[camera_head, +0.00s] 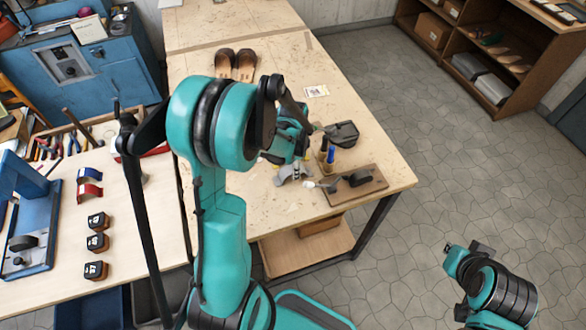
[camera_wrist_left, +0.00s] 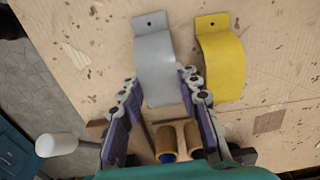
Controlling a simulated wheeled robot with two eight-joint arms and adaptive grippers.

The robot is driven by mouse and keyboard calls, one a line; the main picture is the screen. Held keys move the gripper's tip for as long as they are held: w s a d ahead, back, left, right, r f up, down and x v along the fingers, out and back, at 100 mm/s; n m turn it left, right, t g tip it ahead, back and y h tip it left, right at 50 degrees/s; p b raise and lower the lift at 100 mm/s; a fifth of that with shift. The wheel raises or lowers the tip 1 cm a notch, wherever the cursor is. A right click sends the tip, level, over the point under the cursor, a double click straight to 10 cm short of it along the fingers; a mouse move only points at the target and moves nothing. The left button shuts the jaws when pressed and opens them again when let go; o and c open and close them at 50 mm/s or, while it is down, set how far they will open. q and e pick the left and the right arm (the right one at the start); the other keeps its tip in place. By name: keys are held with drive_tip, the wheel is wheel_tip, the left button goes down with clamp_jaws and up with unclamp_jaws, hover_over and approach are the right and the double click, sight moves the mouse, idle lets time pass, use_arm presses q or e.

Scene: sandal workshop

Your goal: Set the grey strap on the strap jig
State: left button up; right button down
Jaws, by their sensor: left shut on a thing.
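The grey strap (camera_wrist_left: 156,62) is a curved band with a holed tab, and it lies between the fingers of my left gripper (camera_wrist_left: 160,88) in the left wrist view. The gripper is shut on it. In the head view the strap (camera_head: 291,173) shows low over the pale table, below my left gripper (camera_head: 292,152), whose fingers are partly hidden by the arm. I cannot tell whether the strap touches the table. A wooden board with a black form (camera_head: 357,178), possibly the strap jig, is at the table's right front.
A yellow strap (camera_wrist_left: 220,62) lies beside the grey one. Cork-coloured tubes with blue (camera_wrist_left: 178,140) and a white mallet head (camera_wrist_left: 57,145) are close to the fingers. Brown sandals (camera_head: 236,64) and a paper card (camera_head: 316,91) are farther back. The table's back stretch is clear.

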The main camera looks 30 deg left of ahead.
use_arm(q)
drive_tip(key=shift+f, duration=0.1)
drive_tip(key=shift+f+b, duration=0.15)
drive_tip(key=shift+b, duration=0.15)
drive_tip(key=o, duration=0.6)
drive_tip(key=shift+r+p, duration=0.3)
wheel_tip(320, 180, up, 11)
drive_tip(key=p, duration=0.2)
drive_tip(key=s+d+r+n+t, duration=0.2)
drive_tip(key=s+d, duration=0.1)
drive_tip(key=s+d+r+n+t, duration=0.2)
drive_tip(key=s+d+r+n, duration=0.1)
drive_tip(key=s+d, duration=0.1)
drive_tip(key=s+d+r+n+t, duration=0.3)
drive_tip(key=s, duration=0.1)
drive_tip(key=shift+d+r, duration=0.1)
drive_tip(key=shift+d, duration=0.2)
